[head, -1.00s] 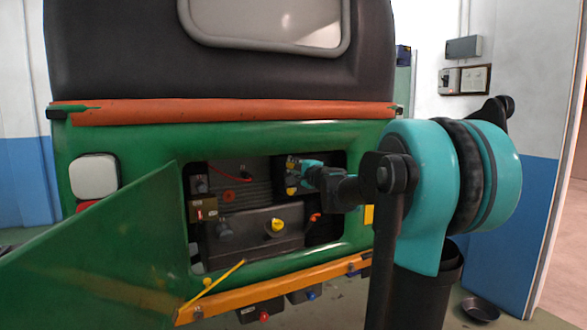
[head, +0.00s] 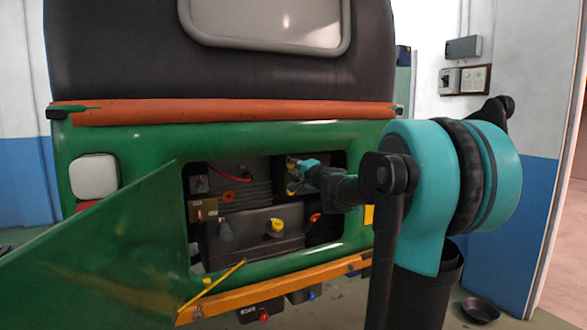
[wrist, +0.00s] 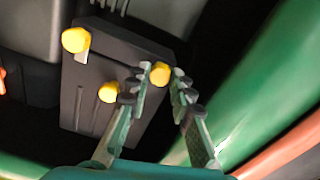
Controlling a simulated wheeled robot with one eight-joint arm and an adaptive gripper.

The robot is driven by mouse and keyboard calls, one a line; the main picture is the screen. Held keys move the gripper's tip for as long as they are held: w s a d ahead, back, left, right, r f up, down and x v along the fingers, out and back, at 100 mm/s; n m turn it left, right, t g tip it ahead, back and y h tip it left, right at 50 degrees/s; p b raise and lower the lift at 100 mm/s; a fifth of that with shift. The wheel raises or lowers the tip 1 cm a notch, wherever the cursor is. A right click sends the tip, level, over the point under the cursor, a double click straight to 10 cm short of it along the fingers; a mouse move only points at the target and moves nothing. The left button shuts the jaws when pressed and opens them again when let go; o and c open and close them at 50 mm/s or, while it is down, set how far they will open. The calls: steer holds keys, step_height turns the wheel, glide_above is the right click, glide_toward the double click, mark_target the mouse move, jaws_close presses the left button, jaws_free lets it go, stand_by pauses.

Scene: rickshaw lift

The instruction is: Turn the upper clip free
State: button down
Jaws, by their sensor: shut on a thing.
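A dark cover (wrist: 92,75) with several yellow knobs sits inside the open bay of the green vehicle. The upper clip is a yellow knob (wrist: 160,72) at the cover's edge nearest the green body in the wrist view. My gripper (wrist: 159,80) has its two fingers on either side of this clip and is shut on it. A second yellow clip (wrist: 75,40) stands at the opposite end of the cover. A third yellow knob (wrist: 110,92) lies between them, close beside one finger. In the head view my gripper (head: 299,170) partly hides the cover and its clips.
The green bay frame (head: 265,146) surrounds the opening, with its edge close to my fingers in the wrist view. An open green flap (head: 100,240) stands to the left. A dark box with a yellow cap (head: 276,228) sits lower in the bay.

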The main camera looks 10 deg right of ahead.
steer(key=c, duration=1.3)
jaws_free()
steer(key=shift+s, duration=0.15)
steer(key=v, duration=1.1)
steer(key=shift+s+d, duration=0.15)
steer(key=shift+s, duration=0.2)
steer(key=s+a+f+n+g, duration=0.3)
steer(key=s+f, duration=0.2)
steer(key=f, duration=0.4)
steer(key=s+a+f+n+g, duration=0.3)
steer(key=s+f, duration=0.1)
steer(key=f, duration=0.4)
steer(key=s+a+f+n+g, duration=0.25)
steer(key=s+f, duration=0.25)
steer(key=f, duration=0.4)
steer(key=s+d+f+n+g+h, duration=0.1)
steer(key=s+d+f+h, duration=0.1)
steer(key=s+f, duration=0.3)
steer(key=s+d+f+n+g+h, duration=0.1)
steer(key=s+d+f+g, duration=0.1)
steer(key=s+f, duration=0.3)
steer(key=s+d+f+n+g+h, duration=0.1)
steer(key=s+d+f+h, duration=0.1)
steer(key=s+d+f, duration=0.2)
steer(key=shift+s+d+f+n+g+h, duration=0.15)
steer(key=shift+s+f, duration=0.15)
steer(key=shift+f, duration=0.2)
steer(key=shift+s+a+f+n+g+h, duration=0.15)
steer(key=shift+s+f, duration=0.1)
steer(key=shift+f, duration=0.25)
